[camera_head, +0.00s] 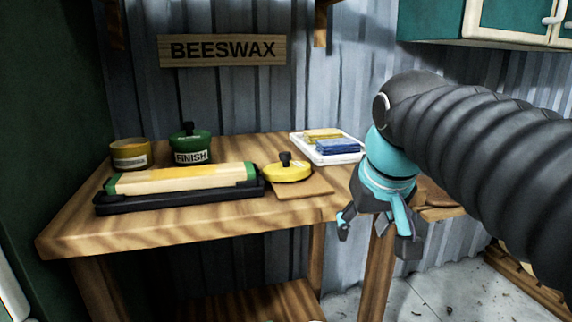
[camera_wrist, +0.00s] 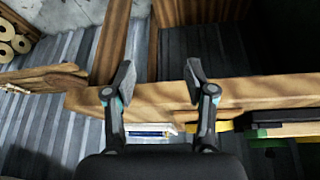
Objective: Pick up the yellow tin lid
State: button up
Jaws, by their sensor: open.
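The yellow tin lid (camera_head: 287,174) has a black knob on top. It lies on a small thin wooden board (camera_head: 307,188) near the right part of the workbench in the head view. My gripper (camera_head: 376,232) is open and empty, to the right of the lid and apart from it, by the bench's front right side. In the wrist view my gripper (camera_wrist: 158,82) shows two spread fingers with nothing between them. A yellow strip beside the right finger there appears to be the lid's edge (camera_wrist: 229,125), partly hidden by the finger.
On the wooden workbench (camera_head: 180,232) stand a yellow tin (camera_head: 129,157), a green FINISH tin (camera_head: 190,157) with a black knob, and a black tray (camera_head: 180,201) holding a green-ended block. A white tray (camera_head: 315,157) with a yellow and a blue block lies behind the lid.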

jog(key=w+a+r+n, duration=0.1)
jog(key=w+a+r, duration=0.25)
jog(key=r, duration=0.25)
jog(key=w+a+r, duration=0.3)
jog(key=w+r, duration=0.2)
jog(key=r, duration=0.1)
jog(key=n+p, duration=0.1)
send_near(286, 153)
jog(key=shift+g, duration=0.3)
jog(key=b+x, duration=0.1)
jog(key=x, duration=0.1)
jog(key=b+x, duration=0.1)
jog(key=x, duration=0.2)
jog(key=shift+w+a+b, duration=0.25)
jog(key=shift+w+b, duration=0.05)
jog(key=shift+w, duration=0.1)
jog(key=shift+d+b+x, duration=0.2)
jog(key=shift+b+x, duration=0.7)
jog(key=shift+x, duration=1.7)
jog(key=shift+c, duration=0.2)
grip_shut()
